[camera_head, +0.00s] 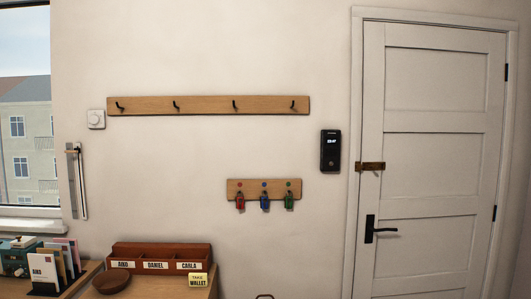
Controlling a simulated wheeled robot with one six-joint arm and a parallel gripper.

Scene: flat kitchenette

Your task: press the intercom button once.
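A black upright panel (330,151), apparently the intercom, is mounted on the wall just left of the door. It has a small lit display near its top that looks like a clock. My gripper is not in view, and nothing covers the panel.
The white door (440,180) is closed, with a brass latch (370,167) and black handle (381,230). A key rack (252,184) with three keys hangs left of the panel, below a hook rail (208,106). A sideboard with a letter organizer (160,250) and bowl (111,281) is lower left.

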